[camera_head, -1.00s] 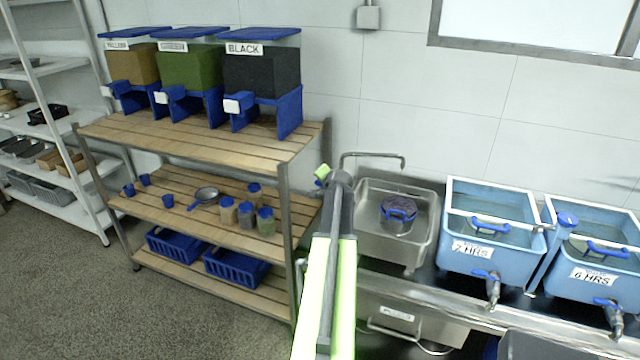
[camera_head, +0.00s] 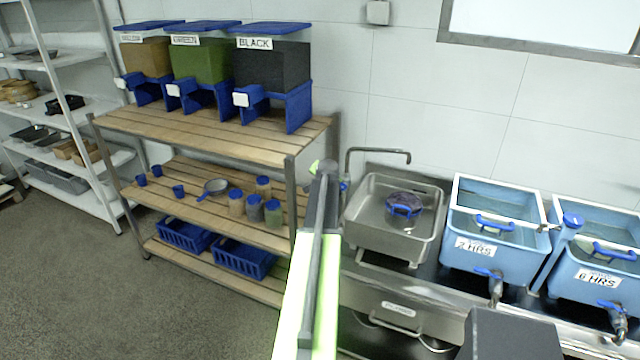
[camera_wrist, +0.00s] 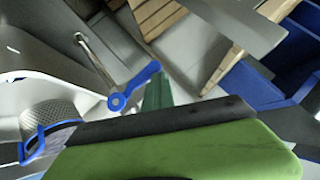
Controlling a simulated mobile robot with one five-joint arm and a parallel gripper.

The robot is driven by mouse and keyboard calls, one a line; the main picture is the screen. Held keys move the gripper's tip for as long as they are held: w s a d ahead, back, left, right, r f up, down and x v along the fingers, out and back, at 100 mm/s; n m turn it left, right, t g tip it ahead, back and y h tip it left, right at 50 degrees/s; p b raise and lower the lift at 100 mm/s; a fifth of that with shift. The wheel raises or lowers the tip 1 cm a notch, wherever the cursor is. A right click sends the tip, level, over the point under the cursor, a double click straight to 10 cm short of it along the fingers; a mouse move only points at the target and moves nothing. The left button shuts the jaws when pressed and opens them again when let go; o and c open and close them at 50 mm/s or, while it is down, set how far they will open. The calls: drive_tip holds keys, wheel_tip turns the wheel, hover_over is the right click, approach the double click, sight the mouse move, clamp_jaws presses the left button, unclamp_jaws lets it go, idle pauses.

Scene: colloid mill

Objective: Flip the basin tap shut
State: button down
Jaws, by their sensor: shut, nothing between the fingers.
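The steel basin (camera_head: 370,215) stands on the counter right of the wooden rack. Its grey tap (camera_head: 377,152) rises at the back left and bends right over it. The blue tap lever (camera_head: 344,187) shows only in part beside my arm; in the wrist view the lever (camera_wrist: 137,87) slants up and right from its round pivot. My gripper (camera_head: 320,168) is shut and empty at the tap's left. In the wrist view a dark green finger part shows close to the lever; I cannot tell whether they touch. A blue-banded mesh pot (camera_head: 403,206) sits in the basin.
Two blue water tubs (camera_head: 492,240) (camera_head: 600,262) with spouts stand right of the basin. The wooden rack (camera_head: 205,130) with dispensers, cups and jars is close on the left. The wall is behind; floor is free at lower left.

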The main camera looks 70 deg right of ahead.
idle(0.3)
drive_tip(key=shift+r, duration=0.1)
drive_tip(key=a+r+p, duration=0.7)
drive_tip(key=r+p, duration=0.4)
